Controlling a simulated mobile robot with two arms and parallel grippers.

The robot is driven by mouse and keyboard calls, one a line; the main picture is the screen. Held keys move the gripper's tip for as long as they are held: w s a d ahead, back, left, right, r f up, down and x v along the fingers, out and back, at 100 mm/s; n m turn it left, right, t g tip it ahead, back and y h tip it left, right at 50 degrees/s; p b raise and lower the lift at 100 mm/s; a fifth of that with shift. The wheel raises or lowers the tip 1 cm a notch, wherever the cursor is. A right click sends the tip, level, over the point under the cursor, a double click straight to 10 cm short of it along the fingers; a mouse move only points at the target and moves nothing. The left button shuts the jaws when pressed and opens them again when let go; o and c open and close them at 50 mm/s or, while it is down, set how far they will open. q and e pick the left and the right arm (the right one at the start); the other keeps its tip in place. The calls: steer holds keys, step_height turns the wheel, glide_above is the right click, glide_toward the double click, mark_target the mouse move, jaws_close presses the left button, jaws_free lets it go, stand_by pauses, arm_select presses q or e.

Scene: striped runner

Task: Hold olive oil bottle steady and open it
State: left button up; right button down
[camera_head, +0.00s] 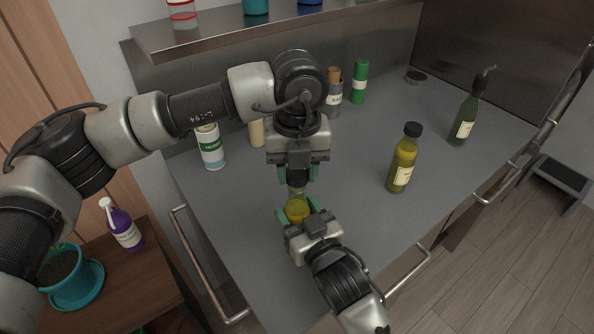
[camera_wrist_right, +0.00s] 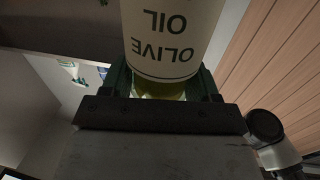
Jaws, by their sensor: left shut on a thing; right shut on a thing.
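The olive oil bottle (camera_head: 297,209) stands between my two grippers over the left part of the counter, its yellow body partly hidden. In the right wrist view its pale label (camera_wrist_right: 170,45) reads OLIVE OIL upside down. My right gripper (camera_head: 298,213) is shut on the bottle's body from the near side. My left gripper (camera_head: 297,176) comes from above and behind, and its fingers are shut around the bottle's upper end.
A dark-capped yellow bottle (camera_head: 403,160) and a green pump bottle (camera_head: 466,118) stand to the right on the grey counter (camera_head: 350,215). A white can (camera_head: 210,148) and a green can (camera_head: 360,82) stand behind. A metal shelf (camera_head: 220,33) hangs above the back.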

mark_target(297, 172)
arm_select(q)
steer(key=shift+r, duration=1.6)
arm_select(e)
steer(key=shift+c, duration=0.9)
jaws_free()
